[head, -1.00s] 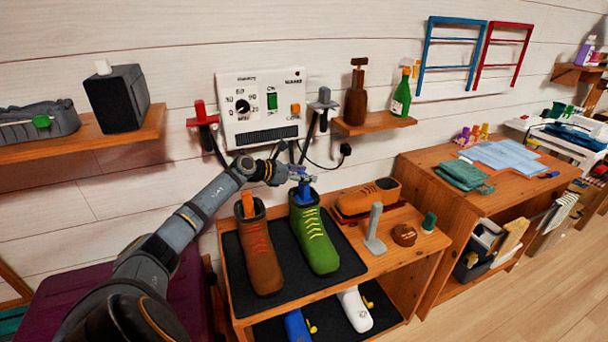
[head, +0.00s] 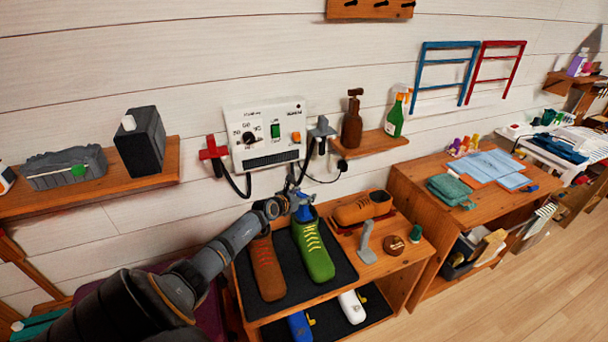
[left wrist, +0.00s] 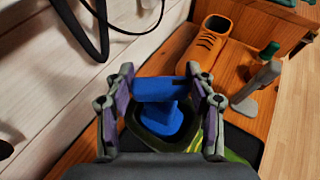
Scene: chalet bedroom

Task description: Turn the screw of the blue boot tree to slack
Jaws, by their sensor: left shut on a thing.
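The blue boot tree (head: 305,213) stands in the top opening of the green boot (head: 317,258) on the dark mat. In the left wrist view its blue screw handle (left wrist: 160,90) lies crosswise between my fingers, with the blue body (left wrist: 163,117) below it inside the boot. My left gripper (head: 300,201) is shut on the blue screw handle; it also shows in the left wrist view (left wrist: 161,93), with a finger at each end of the handle. My right gripper is not in view.
A brown boot (head: 266,268) stands left of the green one. An orange shoe (head: 362,207), a grey stand (head: 366,243) and a brown tin (head: 393,245) are to the right. A white control box (head: 265,133) with hanging black hoses is on the wall behind.

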